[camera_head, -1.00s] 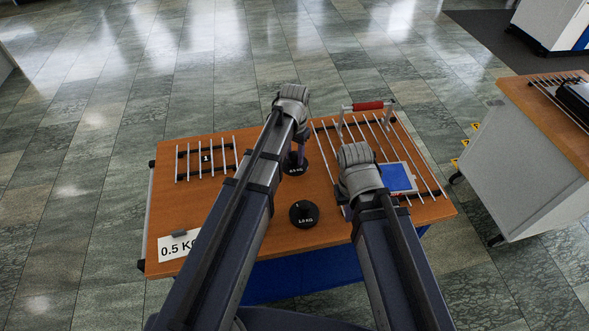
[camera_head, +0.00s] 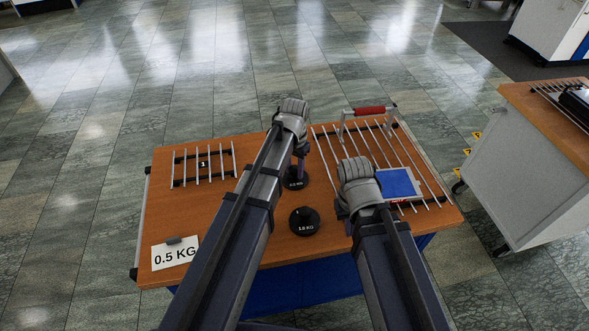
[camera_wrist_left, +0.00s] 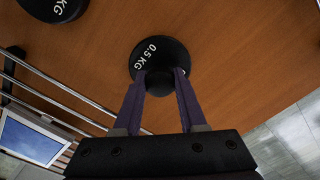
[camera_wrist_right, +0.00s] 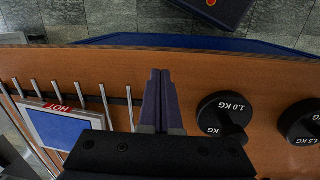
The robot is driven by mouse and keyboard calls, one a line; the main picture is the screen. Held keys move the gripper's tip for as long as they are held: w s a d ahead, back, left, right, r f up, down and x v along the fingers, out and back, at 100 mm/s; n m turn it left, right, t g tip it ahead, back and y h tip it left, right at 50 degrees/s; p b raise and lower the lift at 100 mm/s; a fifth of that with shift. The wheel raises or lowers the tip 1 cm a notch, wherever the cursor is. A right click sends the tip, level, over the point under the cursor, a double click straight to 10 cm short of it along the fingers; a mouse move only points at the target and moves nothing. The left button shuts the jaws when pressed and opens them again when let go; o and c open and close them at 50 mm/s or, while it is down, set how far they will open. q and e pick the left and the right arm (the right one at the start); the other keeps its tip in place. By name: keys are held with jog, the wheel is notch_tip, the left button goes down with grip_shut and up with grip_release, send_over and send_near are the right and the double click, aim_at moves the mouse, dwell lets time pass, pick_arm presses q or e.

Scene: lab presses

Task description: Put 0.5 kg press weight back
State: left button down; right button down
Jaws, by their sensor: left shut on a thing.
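The black round 0.5 kg press weight (camera_head: 296,182) is near the middle of the wooden table, and its label shows in the left wrist view (camera_wrist_left: 153,50). My left gripper (camera_wrist_left: 161,78) has one finger on each side of the weight's knob and is shut on it. I cannot tell whether the weight touches the table. A white "0.5 KG" card (camera_head: 175,254) lies at the table's front left corner. My right gripper (camera_wrist_right: 160,78) is shut and empty, its fingers together beside the black 1.0 kg weight (camera_wrist_right: 222,112).
A small rack marked 1 (camera_head: 203,179) is at the left. A larger barred rack (camera_head: 420,172) with a red-handled bar (camera_head: 367,107) and blue plate (camera_head: 398,184) is at the right. A 1.5 kg weight (camera_wrist_right: 303,125) is beside the 1.0 kg weight. Another bench (camera_head: 530,150) stands right.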

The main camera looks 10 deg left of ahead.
aim_at(295, 168)
pick_arm(q)
jog(key=shift+c, duration=2.3)
grip_release()
notch_tip(295, 168, up, 12)
jog(key=p, duration=1.3)
jog(key=s+d, duration=0.3)
jog(key=s, duration=0.6)
jog(key=s+d+y, duration=0.1)
jog(key=s+d, duration=0.2)
jog(key=s, duration=0.5)
jog(key=shift+s+d+r+n, duration=0.2)
jog(key=shift+s+n, duration=0.1)
jog(key=shift+s, duration=0.1)
pick_arm(e)
notch_tip(295, 168, up, 12)
jog(key=shift+r, duration=0.15)
